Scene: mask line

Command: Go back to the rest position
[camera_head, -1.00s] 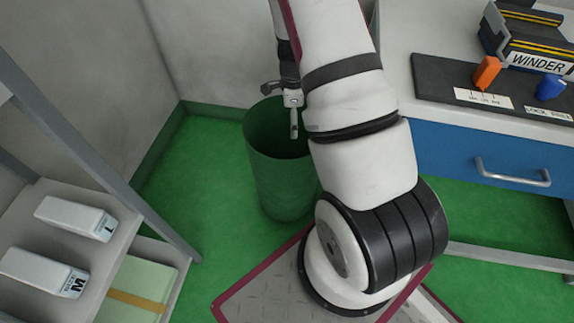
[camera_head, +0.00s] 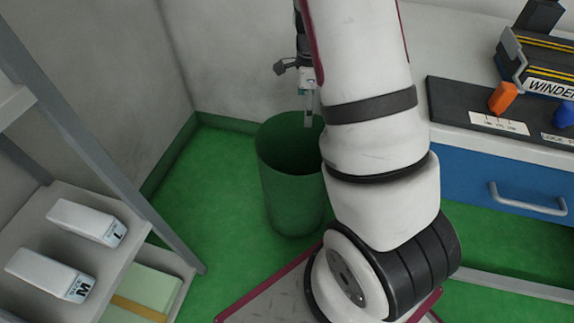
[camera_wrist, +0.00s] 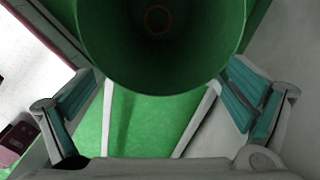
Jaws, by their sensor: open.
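My gripper (camera_head: 308,122) hangs above the green bin, partly hidden behind my own arm in the head view. In the wrist view its two teal-padded fingers (camera_wrist: 160,105) are spread wide with nothing between them. The green bin (camera_head: 292,195) stands upright on the green floor, and its right side is hidden by my arm. In the wrist view the bin (camera_wrist: 160,75) fills the upper middle, and I look down into it. A small round mark shows at its bottom; I see no other contents.
A shelf (camera_head: 135,235) with white boxes marked L (camera_head: 88,222) and M (camera_head: 50,273) is at the left. A worktop with a blue drawer (camera_head: 490,175), a winder (camera_head: 545,65), an orange block (camera_head: 503,98) and a blue piece (camera_head: 564,114) is at the right. Walls stand behind the bin.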

